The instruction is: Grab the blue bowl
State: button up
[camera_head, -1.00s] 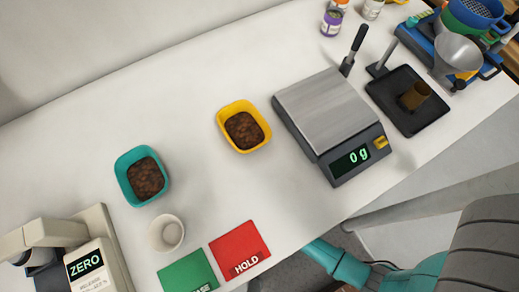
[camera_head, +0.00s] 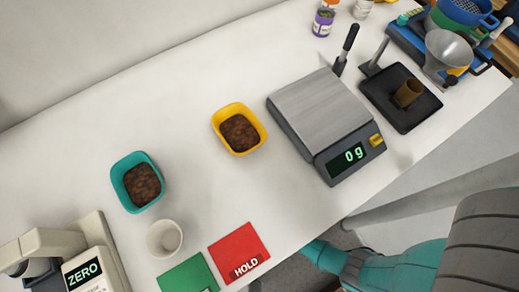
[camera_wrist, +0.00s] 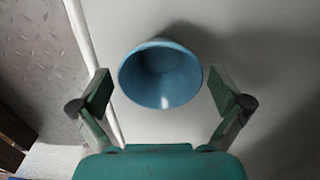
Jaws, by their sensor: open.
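The blue bowl (camera_wrist: 160,76) shows in the wrist view, its round open mouth facing my camera and its inside looking empty. It sits against a pale surface near a long straight edge. My gripper (camera_wrist: 161,91) is open, with one finger to the left of the bowl and one to the right. Gaps show between the rim and both fingers, and I cannot tell how far beyond the fingertips the bowl lies. I cannot make out this bowl for certain in the head view, and my gripper is outside that view.
In the head view, a teal dish (camera_head: 117,180) and a yellow dish (camera_head: 222,113) hold brown material. A white cup (camera_head: 164,238), a scale (camera_head: 320,107) reading 0 g, a black tray (camera_head: 412,120) and stacked sieves (camera_head: 468,10) share the white table. Wall-side space is clear.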

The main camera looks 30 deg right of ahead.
jog(key=shift+f, duration=0.15)
jog(key=c, duration=1.2)
